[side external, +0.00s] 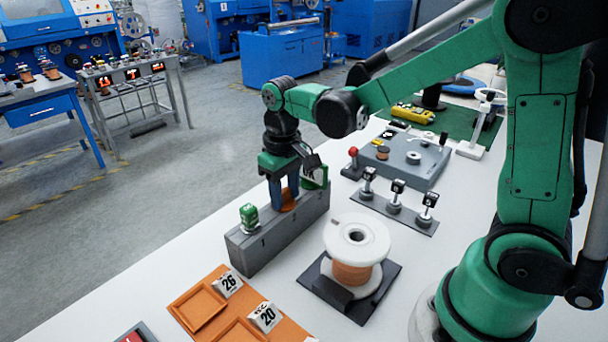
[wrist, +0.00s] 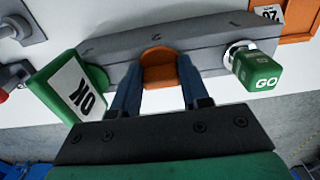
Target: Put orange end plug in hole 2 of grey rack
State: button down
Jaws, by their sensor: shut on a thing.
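The grey rack (side external: 262,240) stands on the white table, with marks 1, 2 and 3 along its face in the wrist view (wrist: 205,58). The orange end plug (wrist: 159,70) is between the blue fingers of my gripper (wrist: 158,90), which is shut on it. The plug is at the rack's middle, by mark 2; it also shows in the side view (side external: 288,201). My gripper points down over the rack. The fingers hide part of the plug, and I cannot tell how deep it sits.
A green GO block (wrist: 257,70) stands at the mark 1 end and a green OK block (wrist: 75,85) at the mark 3 end, close to my fingers. A white spool (side external: 355,240) on a dark base stands right of the rack. Orange trays (side external: 205,308) lie in front.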

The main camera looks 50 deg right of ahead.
jog(key=shift+c, duration=1.7)
grip_release()
jog(key=shift+r, duration=2.8)
jog(key=s+t, duration=0.6)
jog(key=t, duration=0.1)
jog(key=shift+s, duration=0.15)
